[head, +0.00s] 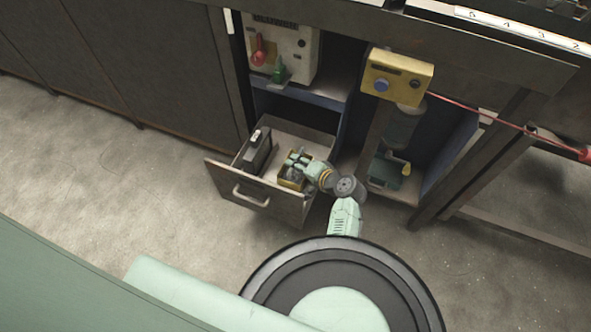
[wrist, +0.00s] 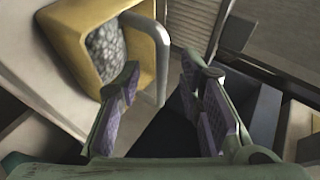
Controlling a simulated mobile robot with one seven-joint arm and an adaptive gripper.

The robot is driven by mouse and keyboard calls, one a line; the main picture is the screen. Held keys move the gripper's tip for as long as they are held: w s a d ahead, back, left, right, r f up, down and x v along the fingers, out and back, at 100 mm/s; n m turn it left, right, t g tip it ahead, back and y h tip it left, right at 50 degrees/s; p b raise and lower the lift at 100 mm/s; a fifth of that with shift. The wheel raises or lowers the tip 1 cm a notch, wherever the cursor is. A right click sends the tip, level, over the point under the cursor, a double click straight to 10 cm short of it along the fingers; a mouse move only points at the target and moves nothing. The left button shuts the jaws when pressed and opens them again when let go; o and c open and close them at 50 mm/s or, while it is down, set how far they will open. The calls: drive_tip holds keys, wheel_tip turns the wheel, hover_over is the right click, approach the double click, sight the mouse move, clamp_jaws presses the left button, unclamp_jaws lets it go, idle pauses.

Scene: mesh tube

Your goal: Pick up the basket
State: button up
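The basket is a small yellow open-topped box (head: 291,184) in the pulled-out drawer, partly hidden by my gripper in the head view. In the wrist view the basket (wrist: 75,40) fills the upper left, with a grey, pebble-like mass inside and a curved grey handle (wrist: 163,55) on its right side. My gripper (wrist: 168,88) is open, with purple-padded fingers apart. The handle's lower end shows in the picture between the fingers, closer to the left one; I cannot tell whether they touch. In the head view my gripper (head: 297,161) is over the basket.
The drawer (head: 235,189) also holds a dark box (head: 256,155) left of the basket. Above it is a shelf with a white device (head: 285,45). To the right, an open cabinet has a green object (head: 385,176) low inside. A yellow control box (head: 397,78) hangs above.

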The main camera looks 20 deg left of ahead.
drive_tip(key=shift+x, duration=1.3)
drive_tip(key=shift+c, duration=0.5)
clamp_jaws()
